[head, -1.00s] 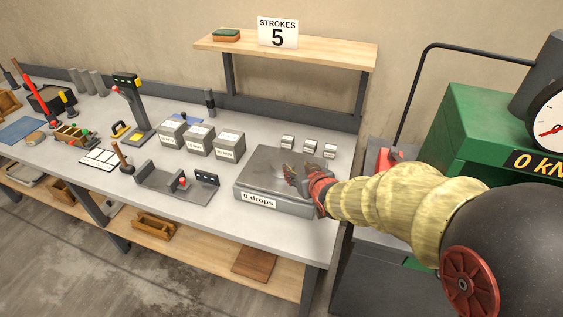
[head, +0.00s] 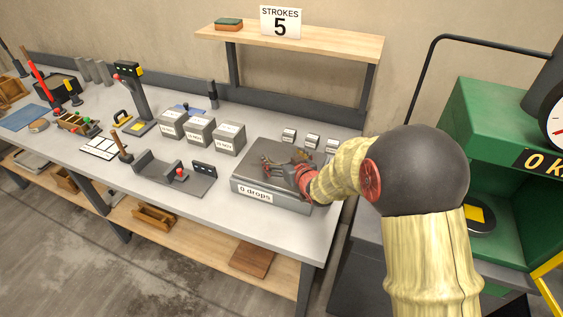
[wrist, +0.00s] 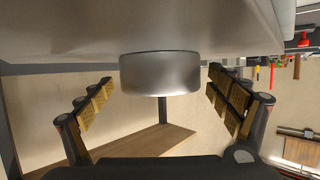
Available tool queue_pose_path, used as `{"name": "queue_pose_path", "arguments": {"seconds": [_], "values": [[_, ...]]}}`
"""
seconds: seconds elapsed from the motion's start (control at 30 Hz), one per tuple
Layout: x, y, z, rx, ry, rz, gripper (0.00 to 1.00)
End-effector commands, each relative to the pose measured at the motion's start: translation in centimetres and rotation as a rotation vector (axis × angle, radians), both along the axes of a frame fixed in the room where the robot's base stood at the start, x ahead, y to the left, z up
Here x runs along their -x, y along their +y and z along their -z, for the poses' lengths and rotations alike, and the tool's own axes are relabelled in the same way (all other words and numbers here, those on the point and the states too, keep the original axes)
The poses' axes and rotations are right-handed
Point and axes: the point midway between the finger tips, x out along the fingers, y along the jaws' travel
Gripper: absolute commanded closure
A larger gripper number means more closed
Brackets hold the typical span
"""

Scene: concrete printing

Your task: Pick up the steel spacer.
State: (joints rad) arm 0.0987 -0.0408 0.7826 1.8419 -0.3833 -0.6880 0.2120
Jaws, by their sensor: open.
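A round grey metal cylinder, which looks like the steel spacer (wrist: 160,75), is in the middle of the wrist view. It sits against a flat grey surface, and the picture appears upside down. My gripper (wrist: 161,82) is open, with one finger on each side of the spacer and gaps between. How far the fingertips reach past it is hard to tell. In the head view my gripper (head: 276,166) is low over the grey plate of the "0 drops" table (head: 252,175). The spacer cannot be made out there.
Three small labelled blocks (head: 312,141) stand behind the plate. Three larger grey cubes (head: 199,135) and a grey channel-shaped fixture (head: 170,176) stand to its left. A wooden shelf (head: 300,44) is above the bench. A green machine (head: 500,135) stands at the right.

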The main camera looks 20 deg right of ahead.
Motion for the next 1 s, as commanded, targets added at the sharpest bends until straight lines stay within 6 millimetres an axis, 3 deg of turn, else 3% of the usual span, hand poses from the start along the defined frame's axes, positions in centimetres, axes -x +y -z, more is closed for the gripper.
{"name": "queue_pose_path", "arguments": {"seconds": [0.3, 1.0], "values": [[-0.55, 0.1, 0.09, 0.0, -0.001, 0.0, 0.1], [-0.52, 0.08, 0.09, 0.0, -0.001, 0.001, 0.5]]}}
